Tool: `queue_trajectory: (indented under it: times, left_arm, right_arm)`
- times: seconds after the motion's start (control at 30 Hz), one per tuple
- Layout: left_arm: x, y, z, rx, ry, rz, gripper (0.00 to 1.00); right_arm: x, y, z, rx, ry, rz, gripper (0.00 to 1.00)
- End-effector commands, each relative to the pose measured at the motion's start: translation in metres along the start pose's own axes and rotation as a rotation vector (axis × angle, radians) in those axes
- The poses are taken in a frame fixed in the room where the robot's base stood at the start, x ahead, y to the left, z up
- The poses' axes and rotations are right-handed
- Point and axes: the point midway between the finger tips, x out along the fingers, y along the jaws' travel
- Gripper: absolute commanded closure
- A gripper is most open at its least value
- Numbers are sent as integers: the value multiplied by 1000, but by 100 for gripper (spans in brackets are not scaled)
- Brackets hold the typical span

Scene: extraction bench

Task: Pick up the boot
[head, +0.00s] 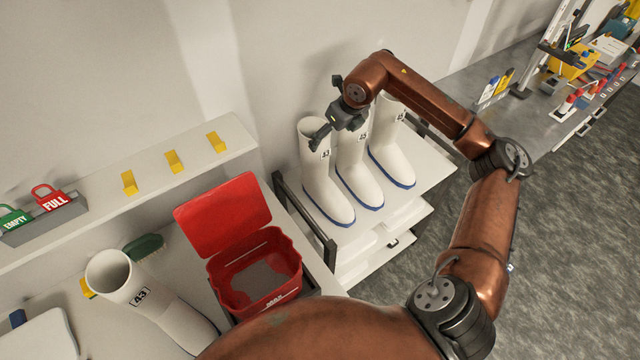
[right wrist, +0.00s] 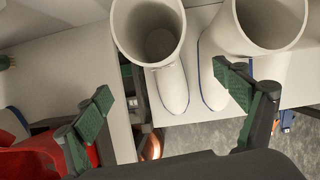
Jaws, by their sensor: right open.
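Three white boots with blue sole edges and "43" labels stand upright in a row on a white rack: the left boot (head: 320,182), the middle boot (head: 352,165) and the right boot (head: 390,150). My right gripper (head: 326,112) is open and empty, close to the top of the left boot's shaft. In the right wrist view, its spread fingers (right wrist: 168,106) show below one boot's open top (right wrist: 148,20), with a second boot (right wrist: 232,40) to the right. Another white boot (head: 165,308) is on the bench at left; my body hides its lower end. My left gripper is out of view.
A red open-lidded bin (head: 257,306) stands on the bench left of the rack (head: 405,222). A ledge (head: 205,148) with yellow blocks runs along the wall. Red FULL (head: 52,200) and green EMPTY (head: 14,218) tags sit at far left. A cluttered grey bench (head: 480,90) is at upper right.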

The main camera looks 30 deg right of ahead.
Motion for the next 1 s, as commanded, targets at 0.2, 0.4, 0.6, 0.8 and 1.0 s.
queue_trajectory:
  times: [0.2,0.4,0.6,0.8,1.0]
  left_arm:
    - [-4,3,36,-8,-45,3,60]
    - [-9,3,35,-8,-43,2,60]
    - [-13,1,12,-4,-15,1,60]
    - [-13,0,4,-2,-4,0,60]
    - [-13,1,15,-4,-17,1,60]
  right_arm:
    - [22,-1,-2,3,5,-2,10]
    - [40,1,-1,1,5,1,10]
    - [69,1,1,1,3,2,10]
    - [76,0,0,0,3,0,10]
    - [75,0,0,0,3,1,19]
